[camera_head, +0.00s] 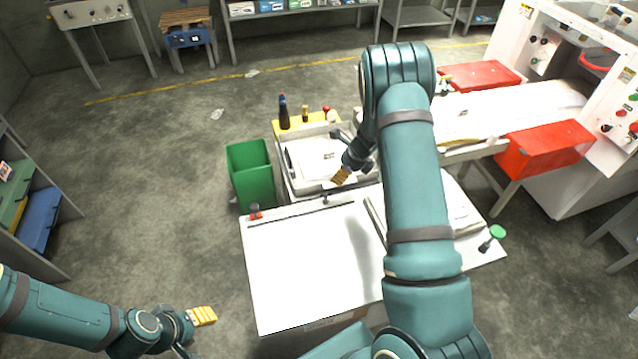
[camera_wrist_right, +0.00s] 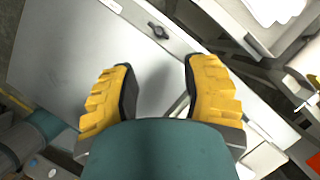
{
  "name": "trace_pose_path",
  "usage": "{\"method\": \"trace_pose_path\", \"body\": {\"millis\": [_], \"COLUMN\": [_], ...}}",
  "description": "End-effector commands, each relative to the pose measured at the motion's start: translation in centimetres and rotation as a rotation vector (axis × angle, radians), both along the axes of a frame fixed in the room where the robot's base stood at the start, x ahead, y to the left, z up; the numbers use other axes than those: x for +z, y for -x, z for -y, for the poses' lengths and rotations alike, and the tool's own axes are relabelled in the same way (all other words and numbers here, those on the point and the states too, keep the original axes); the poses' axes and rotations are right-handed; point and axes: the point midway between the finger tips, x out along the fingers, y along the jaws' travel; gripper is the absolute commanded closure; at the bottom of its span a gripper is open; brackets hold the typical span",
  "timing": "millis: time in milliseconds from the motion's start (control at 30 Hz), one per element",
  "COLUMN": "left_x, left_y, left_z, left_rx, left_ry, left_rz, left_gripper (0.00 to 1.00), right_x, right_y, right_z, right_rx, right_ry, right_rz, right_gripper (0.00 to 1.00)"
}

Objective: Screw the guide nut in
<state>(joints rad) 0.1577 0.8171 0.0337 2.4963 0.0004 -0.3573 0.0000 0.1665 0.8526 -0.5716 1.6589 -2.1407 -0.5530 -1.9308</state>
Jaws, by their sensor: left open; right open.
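A small dark winged knob (camera_wrist_right: 159,31), which looks like the guide nut, sits on the edge of a white board in the right wrist view. A small dark fitting (camera_head: 325,199) at the far edge of the white table (camera_head: 300,265) may be the same part; I cannot tell. My right gripper (camera_wrist_right: 157,78) is open and empty, its two yellow ridged fingers spread above the white surface, with the knob beyond the fingertips. In the head view the right gripper (camera_head: 342,176) hangs above the table's far edge. My left gripper (camera_head: 200,319) is open and empty, left of the table.
A green bin (camera_head: 251,178) stands beside a white tray cart (camera_head: 297,178) with bottles behind the table. A red-ended knob (camera_head: 255,211) and a green knob (camera_head: 497,232) are at the table's edges. A white machine with red boxes (camera_head: 543,150) stands right.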

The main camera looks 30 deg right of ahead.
Motion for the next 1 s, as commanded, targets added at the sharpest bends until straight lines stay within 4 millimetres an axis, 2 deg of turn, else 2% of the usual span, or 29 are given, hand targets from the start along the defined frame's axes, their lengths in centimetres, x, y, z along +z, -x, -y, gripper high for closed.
{"method": "trace_pose_path", "body": {"millis": [167,700,1000], "left_x": [-0.1,-0.2,-0.2], "left_y": [0.1,0.0,0.0], "left_z": [0.0,0.0,0.0], "left_rx": [0.0,0.001,0.001], "left_ry": [0.0,0.0,0.0], "left_rz": [-0.001,0.0,0.0], "left_gripper": [0.53,0.53,0.53], "right_x": [-1.5,-10.6,-12.6], "right_y": [-0.4,-3.6,-4.4], "right_z": [-0.3,-2.3,-2.7], "right_rx": [0.005,0.001,0.001], "right_ry": [0.002,0.001,0.001], "right_rz": [-0.003,-0.002,-0.001], "right_gripper": [0.54,0.54,0.54]}}
